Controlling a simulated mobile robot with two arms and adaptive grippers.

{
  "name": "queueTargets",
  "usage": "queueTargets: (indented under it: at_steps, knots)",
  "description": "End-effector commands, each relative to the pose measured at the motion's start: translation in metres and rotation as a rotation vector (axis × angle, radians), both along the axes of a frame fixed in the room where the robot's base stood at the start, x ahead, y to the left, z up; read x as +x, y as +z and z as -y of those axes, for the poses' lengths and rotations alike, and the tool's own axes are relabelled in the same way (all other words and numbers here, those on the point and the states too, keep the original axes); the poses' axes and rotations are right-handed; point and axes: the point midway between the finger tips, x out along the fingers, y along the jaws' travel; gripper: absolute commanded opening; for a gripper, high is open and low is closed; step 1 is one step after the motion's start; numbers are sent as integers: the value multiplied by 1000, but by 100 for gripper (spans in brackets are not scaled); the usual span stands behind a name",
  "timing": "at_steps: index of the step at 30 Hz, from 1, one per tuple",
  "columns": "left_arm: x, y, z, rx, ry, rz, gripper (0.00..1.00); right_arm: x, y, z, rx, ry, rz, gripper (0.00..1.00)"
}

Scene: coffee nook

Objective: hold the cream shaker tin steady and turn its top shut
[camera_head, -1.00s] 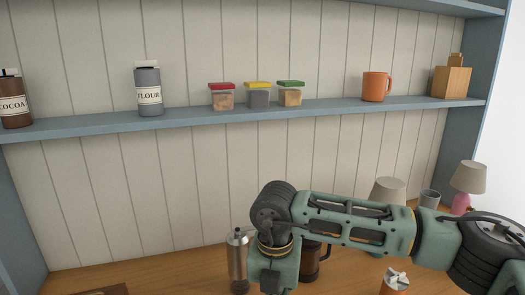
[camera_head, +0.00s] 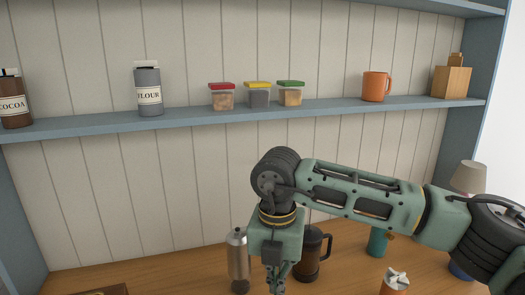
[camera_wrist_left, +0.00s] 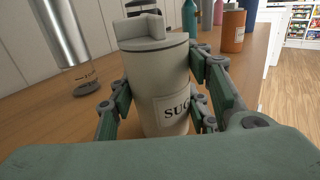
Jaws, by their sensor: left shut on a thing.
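The cream shaker tin (camera_wrist_left: 155,80) stands upright in the left wrist view, with part of a label reading "SUG". Its cream top (camera_wrist_left: 152,38) with a raised tab sits on it; I cannot tell how tightly it is turned. My left gripper (camera_wrist_left: 162,98) is shut around the tin's body, a finger on each side. In the head view I see neither the tin nor my left gripper. My right gripper (camera_head: 276,284) points down at the bottom edge of the head view, partly cut off, so its jaws are unclear.
An orange tin (camera_head: 395,283) and a teal bottle (camera_head: 377,242) are to the right. The shelf (camera_head: 205,118) above holds jars, boxes and an orange mug.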

Motion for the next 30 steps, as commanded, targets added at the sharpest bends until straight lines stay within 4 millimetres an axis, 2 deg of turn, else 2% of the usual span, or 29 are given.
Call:
queueTargets:
  at_steps: [3, 4, 11, 22, 26, 30]
  knots:
    - [-1, -6, -1, 8, 0, -8, 15, 0, -1, 0, 0, 0, 0, 0]
    - [-1, -6, -1, 8, 0, -8, 46, 0, -1, 0, 0, 0, 0, 0]
    - [0, -4, -1, 6, 0, -5, 66, 0, -1, 0, 0, 0, 0, 0]
    - [-3, -2, -2, 4, 0, -2, 66, 0, -1, 0, 0, 0, 0, 0]
    - [-15, -3, -11, 5, -1, -4, 66, 0, -1, 0, 0, 0, 0, 0]
    - [-37, -4, -25, 8, -4, -6, 66, 0, -1, 0, 0, 0, 0, 0]
